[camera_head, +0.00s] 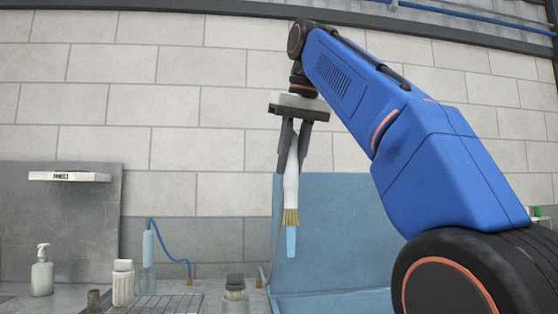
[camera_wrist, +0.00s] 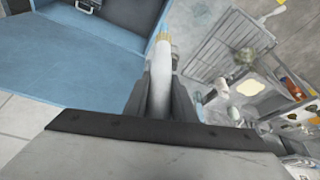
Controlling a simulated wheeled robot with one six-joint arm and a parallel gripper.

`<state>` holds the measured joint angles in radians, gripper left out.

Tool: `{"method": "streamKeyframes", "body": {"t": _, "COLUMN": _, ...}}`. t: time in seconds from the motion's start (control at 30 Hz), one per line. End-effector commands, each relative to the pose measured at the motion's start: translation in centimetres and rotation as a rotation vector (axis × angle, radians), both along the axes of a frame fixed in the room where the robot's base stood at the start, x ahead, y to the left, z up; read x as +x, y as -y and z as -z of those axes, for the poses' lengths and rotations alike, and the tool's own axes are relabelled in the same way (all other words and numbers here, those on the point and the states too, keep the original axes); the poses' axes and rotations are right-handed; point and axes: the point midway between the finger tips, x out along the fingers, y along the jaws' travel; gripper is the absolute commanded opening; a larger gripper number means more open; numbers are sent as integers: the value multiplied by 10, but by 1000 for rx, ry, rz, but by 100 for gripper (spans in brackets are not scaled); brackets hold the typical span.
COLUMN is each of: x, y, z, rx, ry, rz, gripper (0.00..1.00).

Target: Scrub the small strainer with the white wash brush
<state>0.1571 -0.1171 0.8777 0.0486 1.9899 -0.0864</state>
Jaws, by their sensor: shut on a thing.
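My gripper (camera_head: 291,163) hangs fingers-down in the head view, shut on the white wash brush (camera_head: 291,190). The brush points downward with tan bristles at its lower end, well above the work surface. A light blue piece shows directly below the bristles; I cannot tell whether it belongs to the brush. In the wrist view the white brush (camera_wrist: 160,85) runs between the dark fingers (camera_wrist: 158,100), with a yellowish band near its far end. I cannot make out the small strainer for certain in either view.
A wire rack (camera_head: 160,305) lies at the lower left. Near it stand a white bottle (camera_head: 122,284), a dark-lidded jar (camera_head: 235,291), a clear bottle (camera_head: 148,249) with blue hose and a pump bottle (camera_head: 42,272). A blue panel (camera_head: 340,230) stands behind my gripper.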

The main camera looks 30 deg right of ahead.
Motion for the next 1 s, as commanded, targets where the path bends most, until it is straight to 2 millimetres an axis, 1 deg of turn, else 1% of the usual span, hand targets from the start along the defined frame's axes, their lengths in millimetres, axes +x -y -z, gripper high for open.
{"method": "streamKeyframes", "body": {"t": 0.1, "x": -1, "y": 15, "z": 0, "rx": -1, "ry": 1, "rz": 7, "gripper": 0}}
{"method": "streamKeyframes", "body": {"t": 0.3, "x": -2, "y": 36, "z": 1, "rx": 0, "ry": 0, "rz": 4, "gripper": 0}}
{"method": "streamKeyframes", "body": {"t": 0.57, "x": -2, "y": 47, "z": 1, "rx": 0, "ry": 0, "rz": 2, "gripper": 0}}
{"method": "streamKeyframes", "body": {"t": 1.0, "x": -4, "y": 99, "z": 2, "rx": 0, "ry": 1, "rz": 4, "gripper": 0}}
